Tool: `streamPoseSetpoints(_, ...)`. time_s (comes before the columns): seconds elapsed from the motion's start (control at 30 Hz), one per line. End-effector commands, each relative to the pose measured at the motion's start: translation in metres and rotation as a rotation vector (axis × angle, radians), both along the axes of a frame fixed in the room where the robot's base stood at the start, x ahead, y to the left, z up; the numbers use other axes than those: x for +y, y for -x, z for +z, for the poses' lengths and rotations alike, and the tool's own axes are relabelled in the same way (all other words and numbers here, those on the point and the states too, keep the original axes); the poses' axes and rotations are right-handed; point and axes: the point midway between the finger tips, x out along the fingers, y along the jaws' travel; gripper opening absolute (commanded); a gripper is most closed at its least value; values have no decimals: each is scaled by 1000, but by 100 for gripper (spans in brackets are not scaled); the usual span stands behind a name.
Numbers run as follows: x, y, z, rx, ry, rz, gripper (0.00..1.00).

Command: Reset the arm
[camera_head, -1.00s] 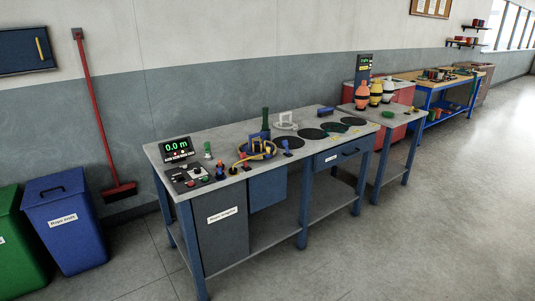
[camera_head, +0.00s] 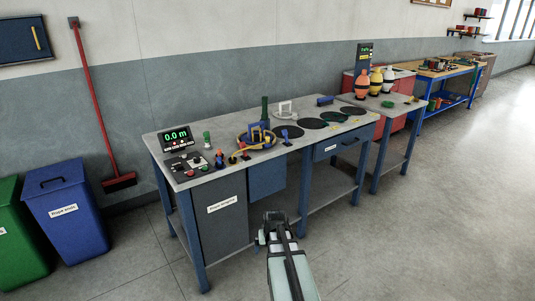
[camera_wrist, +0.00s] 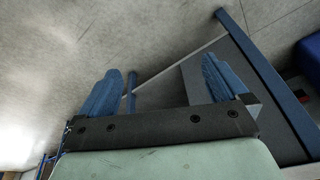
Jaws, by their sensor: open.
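My gripper (camera_wrist: 166,82) is open and empty in the wrist view. Its two blue fingers stand wide apart, with floor and part of the workbench frame behind them. In the head view my gripper (camera_head: 274,219) is seen from behind, low in the middle, in front of the workbench (camera_head: 225,180) and below its top. Its fingertips are hard to make out there. It touches nothing that I can see.
The bench top holds a control box with a green display (camera_head: 177,139), a yellow-and-blue coil (camera_head: 258,136) and black discs (camera_head: 313,123). A blue bin (camera_head: 66,205) and a green bin (camera_head: 22,235) stand at left. The floor at right is clear.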

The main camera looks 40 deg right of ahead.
Motion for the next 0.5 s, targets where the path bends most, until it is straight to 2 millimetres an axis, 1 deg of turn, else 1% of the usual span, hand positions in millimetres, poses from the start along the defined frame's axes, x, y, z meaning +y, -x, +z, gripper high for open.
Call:
streamPoseSetpoints(0.03,-16,-13,19,-48,22,-12,100)
streamPoseSetpoints(0.2,-55,-47,76,-198,99,-37,100)
streamPoseSetpoints(0.37,-82,-78,127,-335,172,-46,100)
streamPoseSetpoints(0.5,-101,-110,176,-481,251,-42,100)
